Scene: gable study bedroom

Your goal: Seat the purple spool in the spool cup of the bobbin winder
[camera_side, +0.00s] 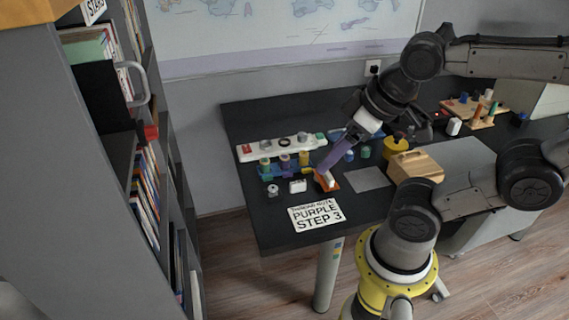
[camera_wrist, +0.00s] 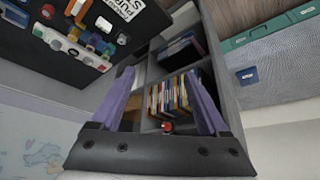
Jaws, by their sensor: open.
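The purple spool (camera_side: 285,161) stands in a row between a teal spool (camera_side: 265,165) and a yellow spool (camera_side: 303,159), in a blue rack near the table's left side. Behind the row lies a long white device (camera_side: 281,147) with a dark round part, which looks like the bobbin winder. It also shows in the wrist view (camera_wrist: 70,46). I cannot make out which part is the spool cup. My gripper (camera_side: 320,170) has long purple fingers, open and empty. In the wrist view (camera_wrist: 159,74) they are spread and point toward the bookshelf, away from the spools.
An instruction card (camera_side: 317,215) reads "PURPLE STEP 3". A small white block (camera_side: 298,186), an orange-based item (camera_side: 328,182), a grey mat (camera_side: 367,179) and a wooden box (camera_side: 416,166) stand nearby. A tall bookshelf (camera_side: 148,185) is at left. The table's front-left corner is clear.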

